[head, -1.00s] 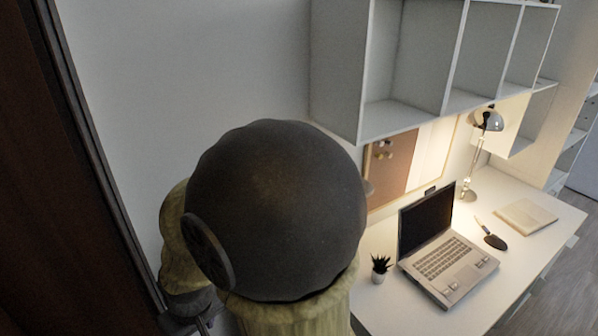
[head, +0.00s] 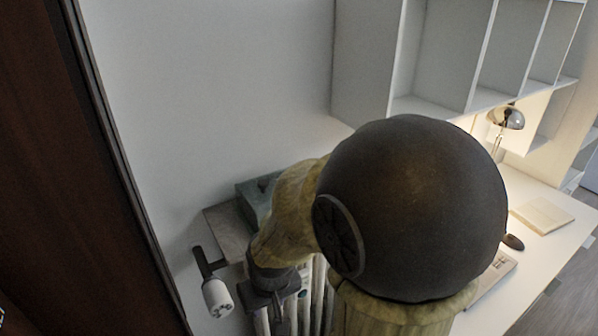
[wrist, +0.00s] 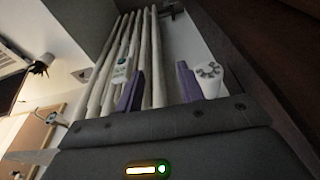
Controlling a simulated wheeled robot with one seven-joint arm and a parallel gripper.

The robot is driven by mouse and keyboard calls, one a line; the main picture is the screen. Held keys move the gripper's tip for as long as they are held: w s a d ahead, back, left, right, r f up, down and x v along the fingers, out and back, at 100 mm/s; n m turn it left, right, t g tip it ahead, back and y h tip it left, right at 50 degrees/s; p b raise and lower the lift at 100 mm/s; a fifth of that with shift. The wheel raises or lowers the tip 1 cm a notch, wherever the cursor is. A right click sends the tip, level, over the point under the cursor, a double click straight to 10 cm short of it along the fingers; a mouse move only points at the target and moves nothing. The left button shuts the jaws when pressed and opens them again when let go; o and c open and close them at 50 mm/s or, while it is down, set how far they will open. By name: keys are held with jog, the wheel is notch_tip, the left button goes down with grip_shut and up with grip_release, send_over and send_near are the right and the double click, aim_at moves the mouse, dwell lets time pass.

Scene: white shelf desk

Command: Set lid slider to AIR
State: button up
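No lid slider or AIR marking can be made out. A small white device with teal details (wrist: 122,72) hangs at the white radiator (wrist: 101,78) in the wrist view. A teal box (head: 249,190) sits on the grey shelf (head: 226,232) above the radiator in the head view. Its top is partly hidden by my arm. My gripper (wrist: 160,72) has its two purple fingers spread apart with nothing between them. The radiator lies beyond the fingers, and the white device shows beside the left finger. My fingers do not show clearly in the head view.
A white radiator valve knob (head: 217,298) sticks out left of the radiator; it also shows behind the right finger in the wrist view (wrist: 209,78). A dark door edge (head: 130,200) stands at left. The white desk (head: 545,255) with laptop (head: 492,276) is at right.

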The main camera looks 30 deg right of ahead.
jog(key=w+d+r+p, duration=0.2)
jog(key=w+d+r, duration=0.4)
jog(key=w+r, duration=0.5)
jog(key=d+r, duration=0.3)
jog(key=r, duration=0.4)
jog(key=d+r+t+p, duration=0.1)
jog(key=d+r, duration=0.2)
jog(key=r, duration=0.4)
jog(key=w+d+r+p, duration=0.1)
jog(key=d+r, duration=0.2)
jog(key=r, duration=0.4)
jog(key=shift+d+t, duration=0.3)
jog(key=shift+t, duration=0.1)
jog(key=shift+f+p, duration=0.1)
jog(key=shift+p, duration=0.2)
jog(key=p+x, duration=0.3)
jog(key=x, duration=1.4)
jog(key=shift+w+a+f, duration=0.1)
jog(key=shift+w+a, duration=0.05)
